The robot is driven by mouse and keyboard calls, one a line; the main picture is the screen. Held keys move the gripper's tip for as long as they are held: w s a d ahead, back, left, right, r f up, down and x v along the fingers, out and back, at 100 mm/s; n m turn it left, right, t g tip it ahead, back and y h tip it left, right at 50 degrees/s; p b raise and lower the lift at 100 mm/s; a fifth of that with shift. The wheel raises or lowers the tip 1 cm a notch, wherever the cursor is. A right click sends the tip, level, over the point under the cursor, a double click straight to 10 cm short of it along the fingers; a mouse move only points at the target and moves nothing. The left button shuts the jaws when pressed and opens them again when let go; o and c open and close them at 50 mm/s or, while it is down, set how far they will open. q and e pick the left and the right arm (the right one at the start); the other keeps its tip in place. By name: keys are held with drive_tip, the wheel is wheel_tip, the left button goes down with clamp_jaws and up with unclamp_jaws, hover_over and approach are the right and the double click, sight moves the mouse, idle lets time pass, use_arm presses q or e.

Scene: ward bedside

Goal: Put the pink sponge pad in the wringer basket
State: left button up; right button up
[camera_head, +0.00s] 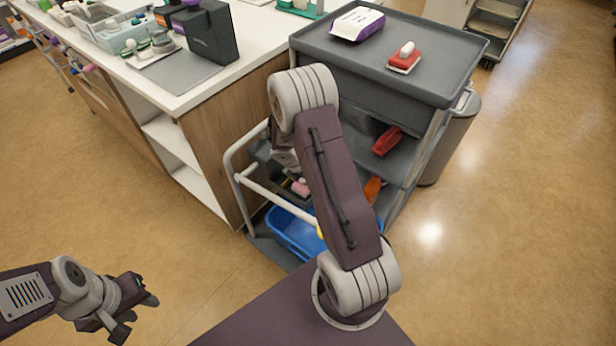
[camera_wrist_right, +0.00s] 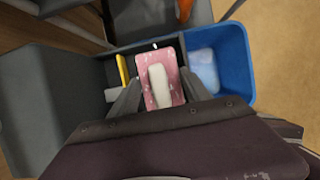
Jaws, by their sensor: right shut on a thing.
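The pink sponge pad (camera_wrist_right: 150,96), with a white grip on top, sits between the two fingers of my right gripper (camera_wrist_right: 160,88), which is shut on it. In the head view the pad (camera_head: 300,187) shows small beside my right arm, low at the cart; the arm hides most of this gripper. Beneath and behind the pad in the wrist view is a dark compartment (camera_wrist_right: 138,53), apparently the wringer basket, beside a blue bucket (camera_wrist_right: 237,45). I cannot tell whether the pad touches it. My left gripper (camera_head: 139,316) is open and empty, over the floor.
A grey cart (camera_head: 450,75) carries a red pad with white grip (camera_head: 404,60) and a white-purple pack (camera_head: 358,23). A cream rail (camera_head: 270,190) stands close to my right arm. A counter (camera_head: 185,98) is at left. The floor at left is clear.

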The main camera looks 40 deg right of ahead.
drive_tip(key=shift+s+a+f, duration=0.15)
drive_tip(key=shift+f, duration=0.25)
drive_tip(key=o, duration=1.1)
drive_tip(key=shift+o, duration=0.5)
drive_tip(key=shift+a+f, duration=0.1)
drive_tip(key=shift+f, duration=0.05)
drive_tip(key=r+p, duration=0.2)
drive_tip(key=r, duration=0.1)
drive_tip(key=r+p, duration=0.1)
drive_tip(key=shift+a+r, duration=0.3)
drive_tip(key=w+p+v, duration=0.1)
drive_tip(key=p+v, duration=0.3)
drive_tip(key=v, duration=0.5)
drive_tip(key=s+a+r+m+y, duration=0.2)
drive_tip(key=s+a+m, duration=0.4)
drive_tip(key=m, duration=0.4)
drive_tip(key=s+a+r+m+y, duration=0.2)
drive_tip(key=s+a+r+m, duration=0.2)
drive_tip(key=s+a+m, duration=0.3)
drive_tip(key=m, duration=0.4)
drive_tip(key=shift+m+y, duration=0.3)
